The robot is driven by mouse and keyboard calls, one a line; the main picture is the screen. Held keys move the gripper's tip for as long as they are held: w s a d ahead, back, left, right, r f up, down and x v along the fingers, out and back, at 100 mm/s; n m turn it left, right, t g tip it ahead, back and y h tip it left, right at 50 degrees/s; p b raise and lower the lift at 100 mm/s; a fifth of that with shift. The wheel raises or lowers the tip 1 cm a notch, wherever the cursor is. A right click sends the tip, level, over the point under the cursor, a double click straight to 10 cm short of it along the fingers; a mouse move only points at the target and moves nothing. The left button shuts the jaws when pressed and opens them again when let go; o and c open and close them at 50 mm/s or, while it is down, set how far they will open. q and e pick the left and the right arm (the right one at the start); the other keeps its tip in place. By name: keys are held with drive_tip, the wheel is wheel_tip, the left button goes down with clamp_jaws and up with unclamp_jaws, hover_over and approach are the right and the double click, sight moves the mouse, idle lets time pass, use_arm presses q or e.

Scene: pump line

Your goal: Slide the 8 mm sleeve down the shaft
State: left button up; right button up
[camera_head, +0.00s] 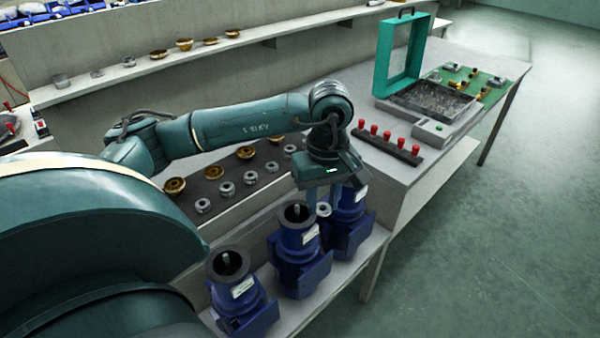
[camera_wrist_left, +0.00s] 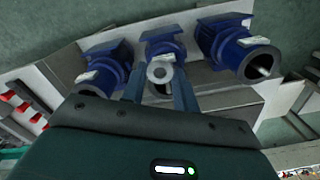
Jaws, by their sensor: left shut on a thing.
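My left gripper (camera_head: 323,200) points down and is shut on a small light-grey metal sleeve (camera_head: 323,210). In the left wrist view the sleeve (camera_wrist_left: 160,72) shows as a ring between the fingertips (camera_wrist_left: 160,88), in front of the middle pump (camera_wrist_left: 165,46). In the head view it lies between the middle pump (camera_head: 300,262) and the right pump (camera_head: 349,232). Shafts show in the mouths of the left pump (camera_head: 240,300) and the middle pump. My gripper hides the right pump's mouth. I cannot tell whether the sleeve touches any shaft. My right gripper is not in view.
Steel rings (camera_head: 227,188) and bronze rings (camera_head: 175,186) lie on a dark mat behind the pumps. A bar of red-topped pieces (camera_head: 388,142) and a teal-lidded case (camera_head: 399,60) stand on the right bench. A back shelf (camera_head: 130,72) holds bowls. The floor at right is clear.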

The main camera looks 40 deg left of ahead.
sight(297, 205)
use_arm(q)
drive_tip(key=a+n, duration=0.2)
drive_tip(key=n, duration=0.1)
drive_tip(key=a+r+n, duration=0.1)
drive_tip(key=a+n, duration=0.1)
drive_tip(key=n, duration=0.1)
drive_tip(key=a+n, duration=0.2)
drive_tip(key=n, duration=0.1)
drive_tip(key=shift+a+r, duration=0.2)
drive_tip(key=shift+a, duration=0.2)
drive_tip(key=shift+w+f+n+b, duration=0.1)
drive_tip(key=shift+f+n+b, duration=0.2)
drive_tip(key=shift+f+b, duration=0.55)
drive_tip(key=shift+f, duration=0.25)
drive_tip(key=shift+f+b, duration=0.4)
drive_tip(key=shift+f, duration=0.3)
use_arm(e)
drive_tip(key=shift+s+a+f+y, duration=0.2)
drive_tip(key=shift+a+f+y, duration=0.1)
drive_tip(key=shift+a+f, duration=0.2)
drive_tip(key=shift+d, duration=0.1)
use_arm(q)
drive_tip(key=shift+f, duration=0.15)
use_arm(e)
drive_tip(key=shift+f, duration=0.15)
use_arm(q)
drive_tip(key=shift+f+b, duration=0.35)
drive_tip(key=shift+b, duration=0.15)
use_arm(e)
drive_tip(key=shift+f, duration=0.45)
